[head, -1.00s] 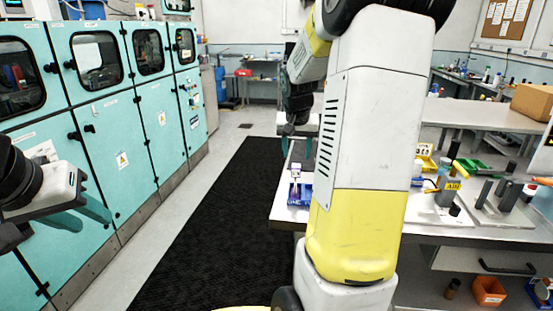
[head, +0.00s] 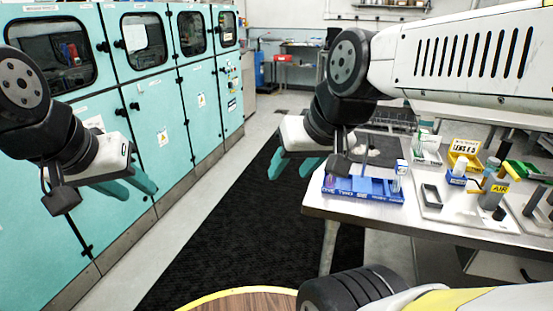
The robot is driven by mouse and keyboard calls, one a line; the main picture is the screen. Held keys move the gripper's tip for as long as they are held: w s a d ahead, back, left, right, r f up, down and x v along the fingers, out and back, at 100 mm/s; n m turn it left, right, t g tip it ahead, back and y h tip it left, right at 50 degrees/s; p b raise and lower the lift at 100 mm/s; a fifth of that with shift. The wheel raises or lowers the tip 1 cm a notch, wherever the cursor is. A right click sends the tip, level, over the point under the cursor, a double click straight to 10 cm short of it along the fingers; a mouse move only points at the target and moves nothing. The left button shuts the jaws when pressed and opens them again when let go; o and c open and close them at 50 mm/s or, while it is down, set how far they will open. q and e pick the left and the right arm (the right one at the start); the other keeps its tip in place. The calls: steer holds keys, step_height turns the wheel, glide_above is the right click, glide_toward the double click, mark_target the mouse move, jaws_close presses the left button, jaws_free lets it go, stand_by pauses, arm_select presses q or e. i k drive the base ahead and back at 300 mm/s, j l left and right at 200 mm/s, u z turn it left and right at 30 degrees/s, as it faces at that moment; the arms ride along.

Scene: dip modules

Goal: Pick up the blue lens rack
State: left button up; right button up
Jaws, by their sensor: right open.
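The blue lens rack (head: 375,195) lies on the near left corner of the bench top. It is a low blue tray with lettering on its front edge, and small items stand in it. My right gripper (head: 289,172) is open and empty, left of the rack and apart from it, beyond the bench's left edge. Its teal fingers point down and left. My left gripper (head: 151,196) is open and empty far to the left, in front of the teal cabinets.
The bench (head: 330,207) carries a yellow bin (head: 463,152), a small blue bin (head: 456,179), a green bin (head: 520,171) and a grey air canister (head: 492,193) right of the rack. Teal cabinets (head: 178,132) line the left. The black floor mat (head: 215,245) is clear.

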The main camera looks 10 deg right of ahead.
mark_target(362, 187)
steer(key=z, duration=1.35)
steer(key=i+l+z, duration=0.1)
steer(key=i+l, duration=0.25)
steer(key=i+l+z, duration=0.1)
steer(key=i+l, duration=0.2)
steer(key=i, duration=0.3)
